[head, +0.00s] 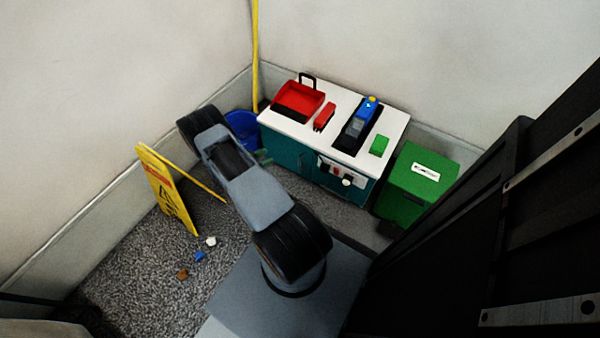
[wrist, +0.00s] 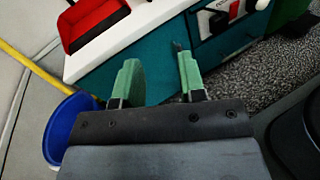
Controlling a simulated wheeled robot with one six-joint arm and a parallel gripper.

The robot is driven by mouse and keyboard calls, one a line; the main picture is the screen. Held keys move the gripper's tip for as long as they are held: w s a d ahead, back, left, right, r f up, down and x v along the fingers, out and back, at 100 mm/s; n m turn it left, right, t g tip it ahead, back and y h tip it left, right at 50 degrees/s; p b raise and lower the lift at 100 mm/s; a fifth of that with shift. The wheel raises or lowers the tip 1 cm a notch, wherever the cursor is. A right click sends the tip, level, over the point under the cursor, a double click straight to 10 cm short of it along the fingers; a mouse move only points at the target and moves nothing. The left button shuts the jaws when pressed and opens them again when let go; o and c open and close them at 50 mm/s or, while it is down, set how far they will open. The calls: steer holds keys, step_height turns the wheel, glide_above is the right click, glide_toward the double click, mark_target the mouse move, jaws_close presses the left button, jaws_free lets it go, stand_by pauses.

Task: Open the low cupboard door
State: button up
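The low cupboard (head: 285,154) is a teal unit under a white worktop. Its teal front also shows in the wrist view (wrist: 158,62), where it looks flat and closed. A small dark piece, perhaps the door handle (wrist: 178,46), sticks out by the tip of the right finger; I cannot tell if they touch. My gripper (wrist: 160,70) has two green fingers spread apart with nothing visible between them. In the head view my gripper (head: 264,158) is in front of the cupboard's left part, and my arm hides some of the front.
A blue bucket (head: 240,127) stands left of the cupboard, with a yellow pole (head: 255,60) behind. A yellow floor sign (head: 168,190) and small litter (head: 199,256) are on the floor at left. A green box (head: 418,175) stands right. A red tray (head: 298,99) sits on the worktop.

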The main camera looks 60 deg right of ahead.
steer(key=s+d+f+n+t+h+b, duration=0.1)
steer(key=s+f+n+b, duration=0.1)
steer(key=f, duration=0.6)
steer(key=s+f+n+t+h+b, duration=0.1)
steer(key=s+f+n+b, duration=0.1)
steer(key=f, duration=0.5)
steer(key=b, duration=0.4)
glide_above(300, 170)
steer(key=shift+w+d+f, duration=0.2)
steer(key=shift+d, duration=0.05)
jaws_close()
